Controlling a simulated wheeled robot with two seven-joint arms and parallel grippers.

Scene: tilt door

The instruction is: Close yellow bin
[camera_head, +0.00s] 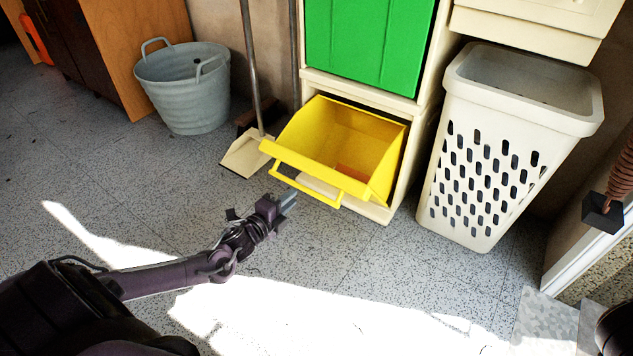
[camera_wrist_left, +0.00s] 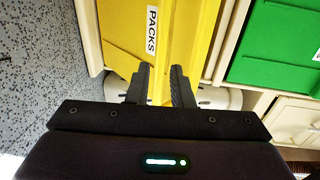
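The yellow bin (camera_head: 345,135) is a tilt-out drawer in the lower part of a cream cabinet. It is tipped open toward me, with its inside showing. A yellow handle (camera_head: 318,196) runs along its front. My left gripper (camera_head: 290,198) is just in front of the handle, low above the floor. In the left wrist view its two dark fingers (camera_wrist_left: 160,88) are apart, with a yellow strip of the bin front showing between them. The bin's front (camera_wrist_left: 133,40) carries a PACKS label there. I cannot tell whether the fingers touch it. My right gripper is not in view.
A green bin (camera_head: 370,40) is shut above the yellow one. A cream laundry basket (camera_head: 490,165) stands close to its right. A grey tub (camera_head: 183,90) and a dustpan (camera_head: 245,153) are to the left. The floor in front is clear.

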